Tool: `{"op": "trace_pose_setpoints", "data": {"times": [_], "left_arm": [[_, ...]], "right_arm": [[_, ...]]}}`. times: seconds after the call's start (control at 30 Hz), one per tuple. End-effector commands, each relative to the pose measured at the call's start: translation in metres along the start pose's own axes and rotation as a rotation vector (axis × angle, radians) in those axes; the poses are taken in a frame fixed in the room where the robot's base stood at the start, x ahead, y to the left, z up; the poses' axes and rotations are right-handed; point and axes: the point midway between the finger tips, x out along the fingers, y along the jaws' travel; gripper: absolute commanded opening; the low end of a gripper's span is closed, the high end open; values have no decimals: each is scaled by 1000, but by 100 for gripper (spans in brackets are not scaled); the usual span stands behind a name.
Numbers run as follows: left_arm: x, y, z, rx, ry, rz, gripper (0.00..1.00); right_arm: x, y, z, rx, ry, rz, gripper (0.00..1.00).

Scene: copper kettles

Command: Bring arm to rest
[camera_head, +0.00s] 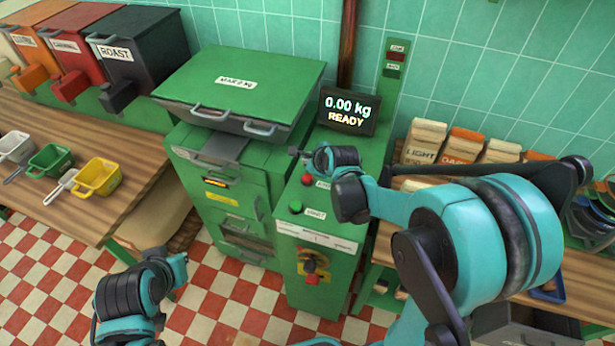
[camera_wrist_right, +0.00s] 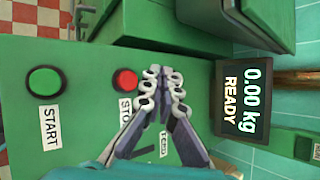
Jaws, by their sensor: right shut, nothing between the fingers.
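My right arm (camera_head: 480,240) reaches in from the right over the green machine. Its right gripper (camera_head: 294,151) is small in the head view, just above the control panel near the red stop button (camera_head: 307,180). In the wrist view the gripper (camera_wrist_right: 164,85) has its fingers together and holds nothing. The fingertips appear beside the red button (camera_wrist_right: 124,80); contact cannot be told. Part of my left arm (camera_head: 135,300) shows at the lower left, and its gripper is not visible.
The scale display (camera_head: 348,111) reads 0.00 kg READY. A green lidded hopper (camera_head: 270,75) is left of it. A green start button (camera_head: 295,207) is on the panel. Scoops (camera_head: 97,177) lie on the left wooden table (camera_head: 125,195). Bags (camera_head: 425,142) stand at right.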

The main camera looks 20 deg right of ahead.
Motion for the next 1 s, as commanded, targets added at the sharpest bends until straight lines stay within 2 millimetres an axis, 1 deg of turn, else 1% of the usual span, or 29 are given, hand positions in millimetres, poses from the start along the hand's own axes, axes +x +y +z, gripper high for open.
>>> {"op": "trace_pose_setpoints", "data": {"times": [0.33, 0.37, 0.47, 0.57, 0.67, 0.7, 0.77, 0.8, 0.87, 0.9, 1.0], "left_arm": [[0, 0, 0, 0, 0, 0, 0], [1, 0, 0, 0, 0, 0, 0], [5, 0, 3, 0, 0, 0, 0], [12, 0, 8, 0, 0, 0, 0], [21, 0, 15, 0, 0, 0, 0], [24, 0, 17, 0, 0, 0, 0], [29, 0, 21, 0, 0, 0, 0], [33, 0, 23, 0, 0, 0, 0], [37, 0, 27, 0, 0, 0, 0], [40, 0, 29, 0, 0, 0, 0], [46, 0, 33, 0, 0, 0, 0]], "right_arm": [[-1, 0, 0, -7, 0, 0, 0], [-2, 1, 0, -18, 1, 1, 0], [-14, 7, -2, -132, 9, 7, 0], [-38, 20, -8, -374, 25, 21, 0], [-68, 41, -20, -705, 42, 48, 0], [-80, 50, -26, -846, 48, 61, 0], [-97, 64, -36, -1055, 53, 83, 0], [-107, 74, -43, -1195, 55, 98, 0], [-122, 90, -54, -1401, 55, 124, 0], [-130, 100, -63, -1533, 54, 141, 0], [-147, 123, -82, -1823, 44, 182, 0]]}}
